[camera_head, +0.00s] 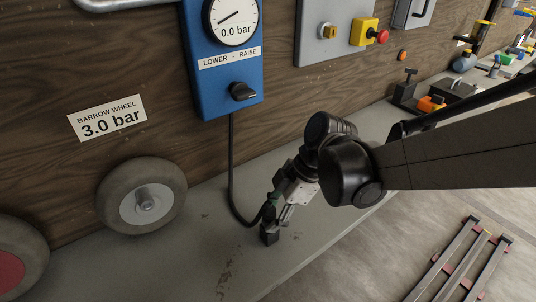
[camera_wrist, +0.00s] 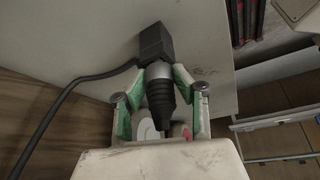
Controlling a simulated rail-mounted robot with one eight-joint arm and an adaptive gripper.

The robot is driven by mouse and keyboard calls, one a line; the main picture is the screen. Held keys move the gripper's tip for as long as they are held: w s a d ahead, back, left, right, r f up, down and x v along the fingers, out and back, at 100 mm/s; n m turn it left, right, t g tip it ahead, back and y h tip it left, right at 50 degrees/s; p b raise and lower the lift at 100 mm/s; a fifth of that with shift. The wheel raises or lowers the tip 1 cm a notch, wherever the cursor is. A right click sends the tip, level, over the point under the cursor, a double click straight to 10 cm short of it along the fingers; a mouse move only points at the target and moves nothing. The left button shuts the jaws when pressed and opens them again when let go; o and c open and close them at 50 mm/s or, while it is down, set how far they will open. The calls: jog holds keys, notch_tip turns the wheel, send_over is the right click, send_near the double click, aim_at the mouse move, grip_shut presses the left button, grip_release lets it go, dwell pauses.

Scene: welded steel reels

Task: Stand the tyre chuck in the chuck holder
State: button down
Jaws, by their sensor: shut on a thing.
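The tyre chuck (camera_wrist: 161,95) is a dark tapered piece with a grey collar, clasped between the green-lined fingers of my gripper (camera_wrist: 158,82). The chuck holder appears to be the dark square block (camera_wrist: 154,42) at the chuck's collar end. In the head view the block (camera_head: 269,234) sits on the grey bench below my gripper (camera_head: 275,210). The chuck is in line with the block and meets it in the wrist view. I cannot tell whether it is seated in it. My fingers mostly hide the chuck in the head view.
A black hose (camera_head: 232,170) runs from the blue gauge unit (camera_head: 222,78) down to the chuck. A barrow wheel (camera_head: 143,196) stands against the wooden wall at left. The grey bench (camera_head: 195,255) is clear around the block, with its front edge to the right.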

jog(key=shift+f, duration=0.4)
jog(key=c, duration=1.3)
grip_release()
jog(key=shift+r, duration=0.1)
jog(key=shift+r+p, duration=3.1)
jog(key=shift+r, duration=1.35)
jog(key=s+d+r+m+t+h, duration=0.1)
jog(key=d+r+m+t, duration=0.1)
jog(key=d+m, duration=0.4)
jog(key=s+d+r+m+t+h, duration=0.2)
jog(key=d+r+m+t, duration=0.1)
jog(key=d+m, duration=0.3)
jog(key=s+d+r+m+t+h, duration=0.2)
jog(key=d+m+t, duration=0.1)
jog(key=d+m, duration=0.3)
jog(key=shift+d+r+m, duration=0.1)
jog(key=shift+r+m, duration=0.05)
jog(key=shift+m, duration=0.45)
jog(key=shift+d+r+m, duration=0.1)
jog(key=shift+r+m, duration=0.05)
jog(key=shift+m, duration=0.45)
